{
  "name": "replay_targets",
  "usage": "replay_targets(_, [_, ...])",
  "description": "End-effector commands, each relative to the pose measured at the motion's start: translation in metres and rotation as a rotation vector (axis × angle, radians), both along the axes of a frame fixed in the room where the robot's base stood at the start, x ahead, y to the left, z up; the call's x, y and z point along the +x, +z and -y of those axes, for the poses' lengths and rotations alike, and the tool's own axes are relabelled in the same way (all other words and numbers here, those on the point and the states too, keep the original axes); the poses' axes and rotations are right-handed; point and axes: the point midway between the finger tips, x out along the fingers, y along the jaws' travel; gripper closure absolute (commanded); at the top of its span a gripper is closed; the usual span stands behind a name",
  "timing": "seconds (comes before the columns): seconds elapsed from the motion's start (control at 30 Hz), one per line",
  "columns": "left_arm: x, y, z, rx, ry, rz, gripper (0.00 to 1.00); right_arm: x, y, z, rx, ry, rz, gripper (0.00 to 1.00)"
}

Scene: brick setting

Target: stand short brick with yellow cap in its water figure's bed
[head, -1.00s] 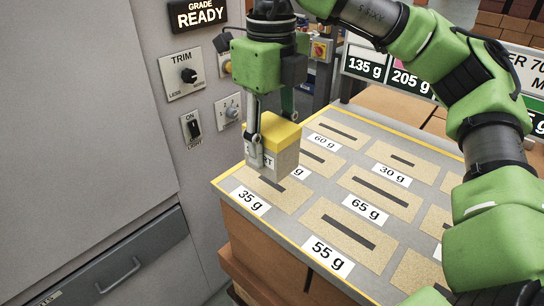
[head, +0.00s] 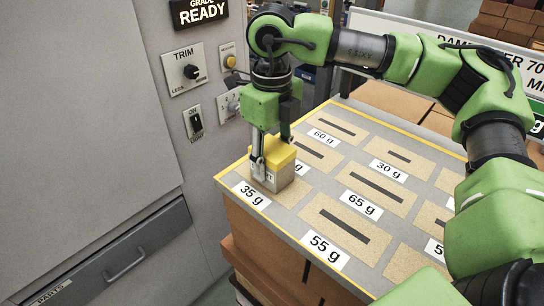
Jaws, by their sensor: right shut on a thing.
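The short brick (head: 284,180) is a grey block with a yellow cap (head: 279,150) on top. My right gripper (head: 271,159) is shut on it from above, with one finger on its near left face. The brick is upright at the 35 g bed (head: 300,190), behind the 35 g label (head: 251,194). It hides most of that bed and its slot. Its underside looks at or very near the bed surface; I cannot tell whether it touches. Writing on its side is partly covered by the finger. My left gripper is not in view.
Other sandy beds with dark slots surround it: 60 g (head: 336,128), 30 g (head: 399,158), 65 g (head: 375,186) and 55 g (head: 346,226). All of these look empty. A grey panel with a trim knob (head: 191,72) stands close on the left. A lit READY sign (head: 199,14) is above.

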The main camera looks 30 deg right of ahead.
Motion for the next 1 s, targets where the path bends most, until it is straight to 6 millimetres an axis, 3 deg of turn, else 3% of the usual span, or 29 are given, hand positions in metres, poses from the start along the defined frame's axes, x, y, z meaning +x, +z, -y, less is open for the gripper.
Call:
replay_targets(0.07, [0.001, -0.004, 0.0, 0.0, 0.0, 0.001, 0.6, 0.0, -0.003, 0.0, 0.001, 0.0, 0.002, 0.96])
replay_targets(0.1, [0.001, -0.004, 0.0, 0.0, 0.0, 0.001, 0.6, 0.0, -0.004, 0.0, 0.0, 0.0, 0.0, 0.56])
replay_targets(0.17, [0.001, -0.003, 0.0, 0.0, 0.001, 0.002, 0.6, 0.0, -0.003, 0.0, 0.0, -0.001, 0.0, 0.42])
replay_targets(0.63, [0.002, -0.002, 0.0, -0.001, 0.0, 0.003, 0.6, 0.001, 0.005, 0.0, 0.001, -0.001, 0.003, 0.42])
replay_targets(0.77, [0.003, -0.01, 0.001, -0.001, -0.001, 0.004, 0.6, 0.001, 0.026, -0.001, 0.003, 0.0, 0.004, 0.42])
replay_targets(1.0, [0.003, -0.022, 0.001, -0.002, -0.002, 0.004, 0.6, 0.001, 0.08, -0.001, 0.002, 0.0, 0.003, 0.42])
